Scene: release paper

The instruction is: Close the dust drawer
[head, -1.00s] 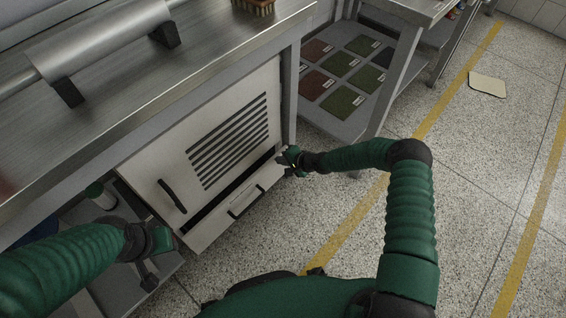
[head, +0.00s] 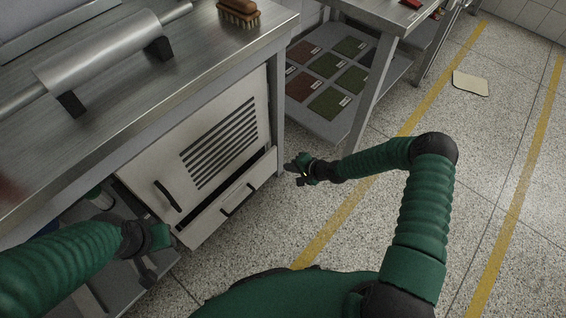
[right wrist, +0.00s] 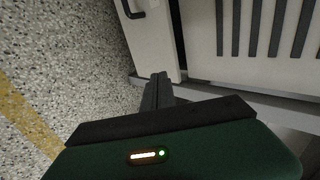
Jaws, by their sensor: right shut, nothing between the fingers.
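The dust drawer (head: 232,202) is the low pale drawer with a dark bar handle, under the slatted cabinet panel (head: 200,160). A dark gap shows along its top, so it stands partly out. The drawer also shows in the right wrist view (right wrist: 152,45), with its handle at the top. My right gripper (head: 290,168) is shut and empty, just right of the drawer's right end in the head view, with a small gap between them. Its closed fingertips (right wrist: 158,76) point toward the drawer's end. My left gripper (head: 160,237) is by the cabinet's lower left; its fingers are unclear.
A steel worktop (head: 120,100) above holds a metal roller (head: 105,55) and a brush (head: 238,13). A shelf with several coloured sheets (head: 325,85) stands behind my right gripper.

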